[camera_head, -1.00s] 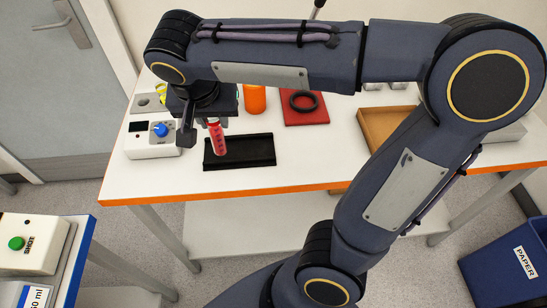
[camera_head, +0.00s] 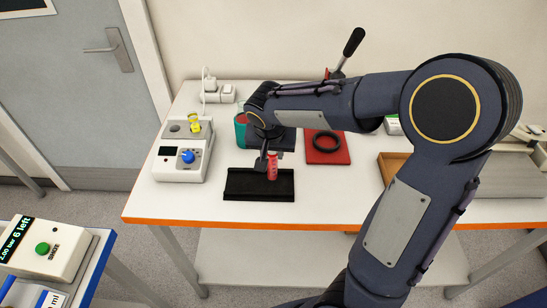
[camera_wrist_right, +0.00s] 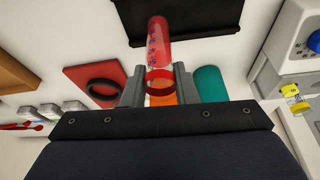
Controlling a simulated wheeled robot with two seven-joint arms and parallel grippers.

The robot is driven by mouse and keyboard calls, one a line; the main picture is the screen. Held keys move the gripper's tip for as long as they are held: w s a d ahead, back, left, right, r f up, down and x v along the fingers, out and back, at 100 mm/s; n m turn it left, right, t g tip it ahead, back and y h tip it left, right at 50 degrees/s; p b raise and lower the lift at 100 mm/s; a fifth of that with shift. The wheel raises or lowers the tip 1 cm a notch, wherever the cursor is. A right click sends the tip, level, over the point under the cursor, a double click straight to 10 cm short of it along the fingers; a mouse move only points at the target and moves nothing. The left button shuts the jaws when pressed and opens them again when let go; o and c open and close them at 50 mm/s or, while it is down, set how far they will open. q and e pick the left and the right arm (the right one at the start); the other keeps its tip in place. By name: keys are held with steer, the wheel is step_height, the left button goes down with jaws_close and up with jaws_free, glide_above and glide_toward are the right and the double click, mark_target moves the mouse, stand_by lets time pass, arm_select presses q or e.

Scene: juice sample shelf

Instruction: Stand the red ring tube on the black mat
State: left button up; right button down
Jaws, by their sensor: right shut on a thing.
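The red ring tube (camera_head: 272,168) is a slim red tube, roughly upright in the head view. My right gripper (camera_head: 268,157) is shut on its upper part. In the right wrist view the tube (camera_wrist_right: 158,45) sits between the two fingers (camera_wrist_right: 158,84), with a darker red ring near them. The black mat (camera_head: 245,186) is a shallow dark tray on the white table. The tube's lower end shows over the mat's right-middle part; I cannot tell whether it touches. The mat also shows in the right wrist view (camera_wrist_right: 190,15). My left gripper is not in view.
A red pad (camera_head: 335,156) with a black ring (camera_head: 327,141) lies behind right. A white device with a blue knob (camera_head: 182,160) stands left. A teal container (camera_head: 240,132) is behind my gripper, and a wooden tray (camera_head: 390,165) is at right. The table's front strip is clear.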

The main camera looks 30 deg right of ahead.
mark_target(273, 160)
steer(key=shift+w+d+f, duration=0.15)
steer(key=shift+d+f, duration=0.05)
steer(key=shift+f, duration=0.05)
steer(key=shift+s+x, duration=0.15)
steer(key=shift+x, duration=0.75)
steer(key=shift+s+x, duration=0.15)
steer(key=shift+x, duration=0.8)
steer(key=shift+a+f, duration=0.1)
steer(key=shift+a, duration=0.1)
steer(key=shift+f, duration=0.15)
steer(key=c, duration=1.1)
jaws_free()
steer(key=shift+c, duration=0.2)
steer(key=v, duration=1.2)
steer(key=s+a+f+n+t+y, duration=0.1)
steer(key=s+a+f+n+y, duration=0.1)
steer(key=s, duration=0.7)
steer(key=s+a+f+n+t+y, duration=0.1)
steer(key=s+a+n+y, duration=0.2)
steer(key=s, duration=0.7)
steer(key=shift+f+n+y, duration=0.3)
steer(key=shift+f+y, duration=0.1)
steer(key=shift+y, duration=0.2)
